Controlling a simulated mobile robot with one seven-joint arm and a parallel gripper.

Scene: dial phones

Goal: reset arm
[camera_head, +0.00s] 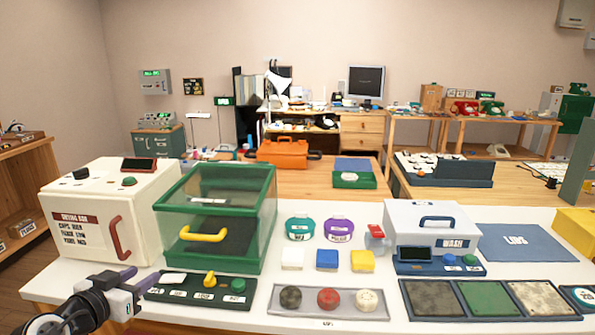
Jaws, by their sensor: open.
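My gripper (138,278) is at the lower left, at the front edge of the white table (240,322). Its two purple fingers are apart and nothing shows between them. The fingers are in front of the white drying box (88,250), and one fingertip is near the left end of the dark control panel (190,291). I cannot tell whether it touches the panel. My black and white wrist hides part of the table's front left corner.
A green clear-walled box (217,258) with a yellow handle stands right of the drying box. A grey tray (285,308) holds three round pieces. A white wash box (432,222) and a blue lids mat (523,243) are at right. Wooden desks stand behind.

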